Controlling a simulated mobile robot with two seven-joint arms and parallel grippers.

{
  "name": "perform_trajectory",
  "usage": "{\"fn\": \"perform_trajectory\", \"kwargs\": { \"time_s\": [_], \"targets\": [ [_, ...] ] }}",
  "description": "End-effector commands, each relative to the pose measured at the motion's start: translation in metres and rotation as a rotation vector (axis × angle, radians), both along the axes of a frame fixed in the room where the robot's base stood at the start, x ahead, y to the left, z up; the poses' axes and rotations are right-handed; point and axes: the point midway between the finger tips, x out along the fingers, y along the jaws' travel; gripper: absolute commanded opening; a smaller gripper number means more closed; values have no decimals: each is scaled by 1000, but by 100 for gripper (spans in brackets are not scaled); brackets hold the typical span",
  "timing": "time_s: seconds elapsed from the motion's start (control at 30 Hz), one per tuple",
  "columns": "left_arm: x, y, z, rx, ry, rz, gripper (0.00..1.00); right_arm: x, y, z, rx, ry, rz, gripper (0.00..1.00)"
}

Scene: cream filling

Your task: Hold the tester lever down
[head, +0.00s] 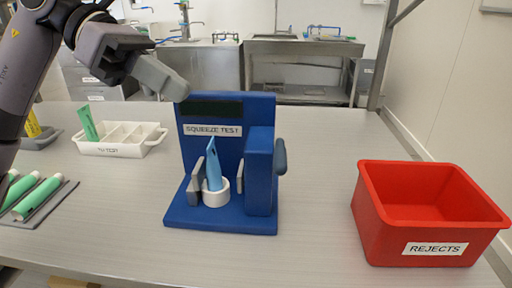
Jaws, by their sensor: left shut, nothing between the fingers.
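A blue squeeze tester (260,172) stands on the table near the middle of the head view, labelled "SQUEEZE TEST". A light blue tube (213,170) stands slightly tilted in the white ring holder (216,194) on its base, beside a grey pad (196,183). The tester lever (280,156), a dark blue-grey handle, is on the right side of the tester. My left gripper (180,90) is shut and empty, above and beside the tester's upper left corner, apart from the lever. My right gripper is not in view.
A red bin (418,239) marked "REJECTS" stands at the right. A white divided tray (152,146) holding a green tube (87,123) is at the back left. Green tubes (38,196) lie on a grey rack at the left edge. Table is clear between tester and bin.

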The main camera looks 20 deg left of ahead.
Motion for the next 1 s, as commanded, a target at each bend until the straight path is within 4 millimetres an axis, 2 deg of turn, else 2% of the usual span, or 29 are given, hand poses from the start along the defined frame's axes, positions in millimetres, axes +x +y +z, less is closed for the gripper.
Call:
{"fn": "perform_trajectory", "kwargs": {
  "time_s": [0.23, 0.37, 0.8, 1.0],
  "targets": [
    [0, -1, -1, 0, 0, -1, 0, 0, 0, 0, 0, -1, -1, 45],
    [2, -10, -7, 0, 1, -3, 0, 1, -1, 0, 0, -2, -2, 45],
    [14, -83, -55, -1, 0, -4, 0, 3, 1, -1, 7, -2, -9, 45],
    [18, -107, -70, -1, 1, -2, 0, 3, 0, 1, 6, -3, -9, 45]
  ]
}}
